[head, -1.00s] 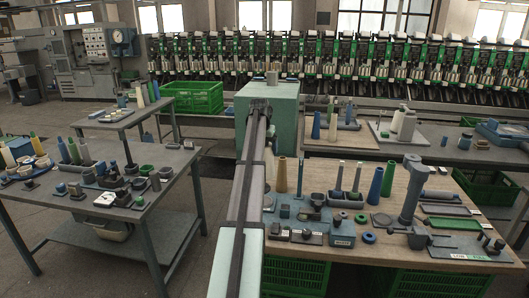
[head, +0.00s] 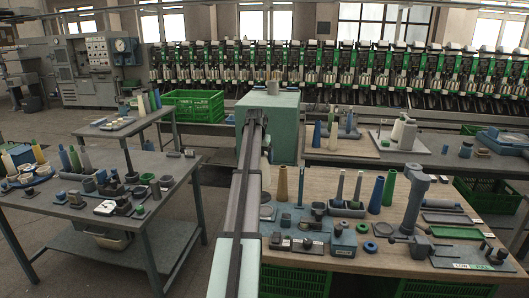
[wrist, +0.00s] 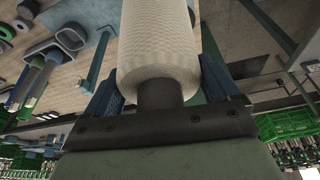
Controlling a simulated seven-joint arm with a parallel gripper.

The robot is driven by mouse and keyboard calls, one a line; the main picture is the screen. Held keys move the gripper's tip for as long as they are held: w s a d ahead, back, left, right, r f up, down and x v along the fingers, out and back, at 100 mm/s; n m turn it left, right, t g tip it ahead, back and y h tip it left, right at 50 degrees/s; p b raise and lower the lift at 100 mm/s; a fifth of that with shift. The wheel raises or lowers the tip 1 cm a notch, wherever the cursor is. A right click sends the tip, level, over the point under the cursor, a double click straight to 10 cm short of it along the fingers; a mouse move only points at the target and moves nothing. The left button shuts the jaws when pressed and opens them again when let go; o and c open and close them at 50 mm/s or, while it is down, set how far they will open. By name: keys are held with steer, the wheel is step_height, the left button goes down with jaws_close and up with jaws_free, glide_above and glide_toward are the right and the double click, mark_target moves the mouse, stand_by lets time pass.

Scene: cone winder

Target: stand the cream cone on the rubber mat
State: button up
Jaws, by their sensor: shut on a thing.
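In the wrist view my gripper (wrist: 160,88) has its two blue fingers on either side of the cream cone (wrist: 157,45), a textured yarn package with a dark core end toward the palm. The gripper is shut on it. In the head view a cream sliver (head: 266,173), probably this cone, shows just right of my arm, which hides the gripper. I cannot tell for sure which piece is the rubber mat; a dark round disc (head: 383,229) and a grey round disc (head: 266,212) lie flat on the wooden table (head: 340,262).
A tan cone (head: 282,184), a blue cone (head: 376,195) and a green cone (head: 389,188) stand on the wooden table. A grey-blue post (head: 414,200) rises at the right. A blue fixture (head: 343,240) and small parts crowd the front. White cones (head: 407,134) stand on the rear bench.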

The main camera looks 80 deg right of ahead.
steer(key=w+d+f+m+g, duration=0.1)
steer(key=d+f+m, duration=0.3)
steer(key=d, duration=0.8)
steer(key=shift+w+d+f+m+y, duration=0.35)
steer(key=shift+w+f, duration=0.35)
steer(key=shift+f, duration=0.65)
steer(key=shift+f, duration=2.05)
steer(key=shift+f, duration=1.4)
